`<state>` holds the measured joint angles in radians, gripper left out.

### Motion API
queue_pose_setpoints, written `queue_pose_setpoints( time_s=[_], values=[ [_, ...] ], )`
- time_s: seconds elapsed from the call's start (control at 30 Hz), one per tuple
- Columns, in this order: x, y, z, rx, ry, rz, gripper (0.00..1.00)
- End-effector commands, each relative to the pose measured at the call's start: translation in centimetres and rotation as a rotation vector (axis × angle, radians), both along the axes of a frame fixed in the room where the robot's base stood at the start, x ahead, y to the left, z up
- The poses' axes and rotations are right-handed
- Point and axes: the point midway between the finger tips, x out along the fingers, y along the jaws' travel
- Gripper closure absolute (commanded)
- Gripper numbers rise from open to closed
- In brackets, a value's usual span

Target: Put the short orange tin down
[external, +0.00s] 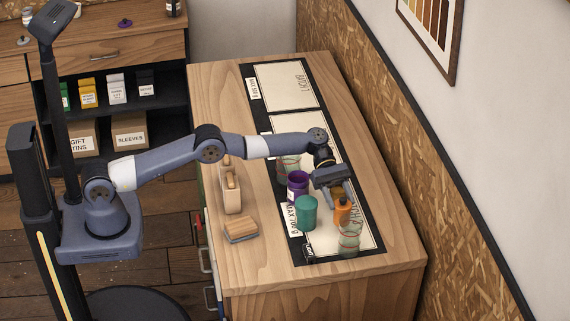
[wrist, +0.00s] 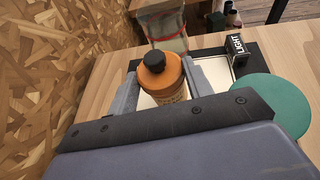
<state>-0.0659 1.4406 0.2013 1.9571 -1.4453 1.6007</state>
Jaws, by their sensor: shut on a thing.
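The short orange tin (external: 342,212) has a rounded orange top and a dark cap, and a pale label band shows in the wrist view (wrist: 160,76). My gripper (external: 340,201) points down over the black-bordered mat at the near end of the counter. Its two grey fingers (wrist: 159,72) stand on either side of the tin and are shut on it. The tin looks upright. I cannot tell whether its base touches the mat, as its lower part is hidden in the wrist view.
A teal tin (external: 306,214) stands close on the left, with a purple tin (external: 297,186) behind it. A glass jar (external: 349,240) is just in front, another (external: 288,167) farther back. The mat's far panels (external: 285,88) are clear.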

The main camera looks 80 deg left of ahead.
Motion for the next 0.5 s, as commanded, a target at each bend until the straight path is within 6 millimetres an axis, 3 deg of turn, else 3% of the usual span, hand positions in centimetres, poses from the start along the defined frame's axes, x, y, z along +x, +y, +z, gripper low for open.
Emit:
queue_pose_setpoints(
  time_s=[0.2,0.5],
  values=[
    [0.0,0.0,-2.9,-0.001,0.004,0.002,0.78],
    [0.0,0.0,-3.4,0.0,0.001,0.001,0.78]
  ],
)
